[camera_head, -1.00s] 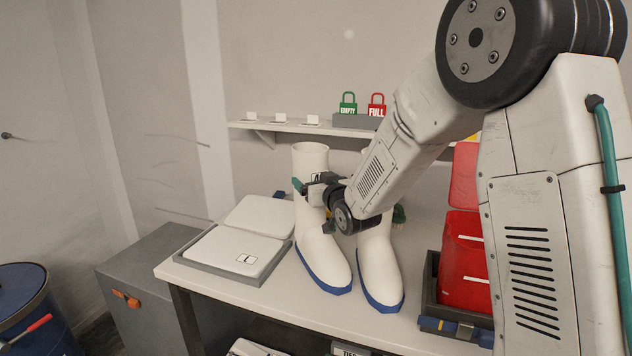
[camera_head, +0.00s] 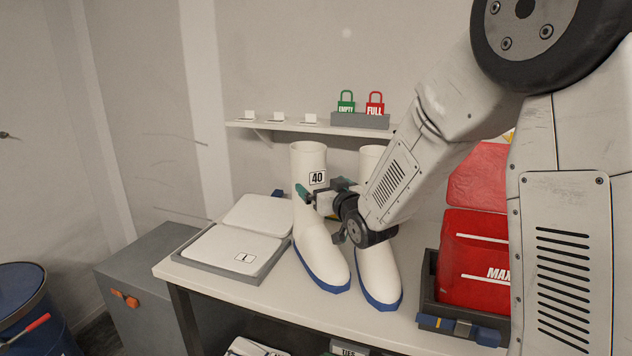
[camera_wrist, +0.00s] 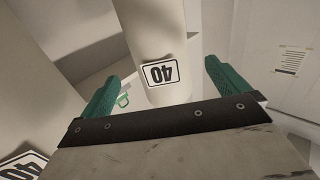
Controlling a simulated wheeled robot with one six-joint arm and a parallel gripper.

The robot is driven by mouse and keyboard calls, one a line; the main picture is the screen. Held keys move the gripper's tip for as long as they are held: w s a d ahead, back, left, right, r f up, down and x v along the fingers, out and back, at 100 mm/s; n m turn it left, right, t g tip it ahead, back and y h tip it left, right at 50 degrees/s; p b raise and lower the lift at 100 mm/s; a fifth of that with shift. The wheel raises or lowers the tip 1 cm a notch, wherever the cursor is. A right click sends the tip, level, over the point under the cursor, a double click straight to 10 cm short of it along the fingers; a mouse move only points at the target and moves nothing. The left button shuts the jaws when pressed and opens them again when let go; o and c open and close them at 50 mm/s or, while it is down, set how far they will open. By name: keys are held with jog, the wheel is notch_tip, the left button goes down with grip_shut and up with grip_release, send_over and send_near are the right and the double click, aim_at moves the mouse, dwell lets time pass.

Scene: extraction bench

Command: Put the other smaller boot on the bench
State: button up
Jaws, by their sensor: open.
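Two tall white boots with blue soles stand upright side by side on the bench (camera_head: 270,300). The left boot (camera_head: 318,252) carries a black-edged "40" label on its shaft. The right boot (camera_head: 376,268) is partly hidden behind my arm. My gripper (camera_head: 322,189) is open and empty in front of the left boot's shaft, just below its label. In the wrist view, the left boot (camera_wrist: 155,35) shows upside down between my green fingertips (camera_wrist: 162,76), apart from both. The right boot (camera_wrist: 30,90) shows at the left edge, also labelled "40".
A grey tray (camera_head: 205,262) with white panels lies left of the boots. A red container (camera_head: 470,262) marked "MAX" stands in a dark tray at right. A wall shelf (camera_head: 290,129) behind holds green "EMPTY" and red "FULL" tags. A blue drum (camera_head: 35,320) stands at far left.

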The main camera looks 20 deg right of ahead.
jog(key=s+d, duration=0.1)
jog(key=s, duration=0.5)
jog(key=shift+s, duration=0.2)
